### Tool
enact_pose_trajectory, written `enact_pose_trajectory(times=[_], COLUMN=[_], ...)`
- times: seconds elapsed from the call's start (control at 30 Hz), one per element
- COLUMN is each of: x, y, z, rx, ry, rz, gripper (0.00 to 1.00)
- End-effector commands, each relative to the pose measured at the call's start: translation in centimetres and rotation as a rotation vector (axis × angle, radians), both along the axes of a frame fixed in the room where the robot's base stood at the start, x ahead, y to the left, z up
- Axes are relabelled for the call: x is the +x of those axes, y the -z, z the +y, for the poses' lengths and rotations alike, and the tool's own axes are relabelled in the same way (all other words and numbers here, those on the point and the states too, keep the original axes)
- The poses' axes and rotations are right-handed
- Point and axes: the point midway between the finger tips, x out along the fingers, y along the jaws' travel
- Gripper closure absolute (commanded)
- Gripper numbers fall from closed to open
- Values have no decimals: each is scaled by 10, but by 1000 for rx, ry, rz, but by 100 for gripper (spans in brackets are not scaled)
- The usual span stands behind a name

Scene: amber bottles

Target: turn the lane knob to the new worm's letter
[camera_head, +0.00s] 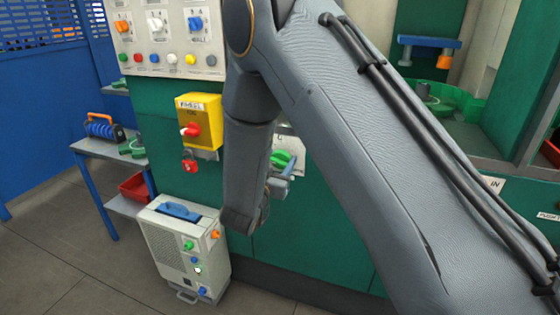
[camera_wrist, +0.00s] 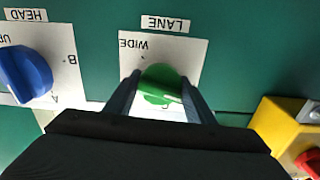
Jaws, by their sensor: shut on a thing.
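The lane knob (camera_wrist: 160,80) is green and round, on a white plate under an upside-down LANE label (camera_wrist: 165,24). I cannot clearly tell which mark the knob points to. No worm can be made out.
In the wrist view a blue HEAD knob (camera_wrist: 27,73) is on the left and a yellow box (camera_wrist: 279,118) at lower right. The head view shows the yellow box (camera_head: 186,105) with its red knob, a grey unit (camera_head: 165,245) on the floor and a side table (camera_head: 95,147).

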Motion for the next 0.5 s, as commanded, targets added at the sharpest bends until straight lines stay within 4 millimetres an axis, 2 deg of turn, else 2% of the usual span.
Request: enact_pose_trajectory(times=[0.23,0.27,0.3,0.37,0.5], x=[0,0,0,0,0], y=[-1,-1,-1,-1,-1], z=[1,1,1,1,1], rx=[-2,-2,-2,0,0], ry=[-2,-2,-2,-2,-1], rz=[-2,-2,-2,-1,-1], gripper=[73,46,39,32,32])
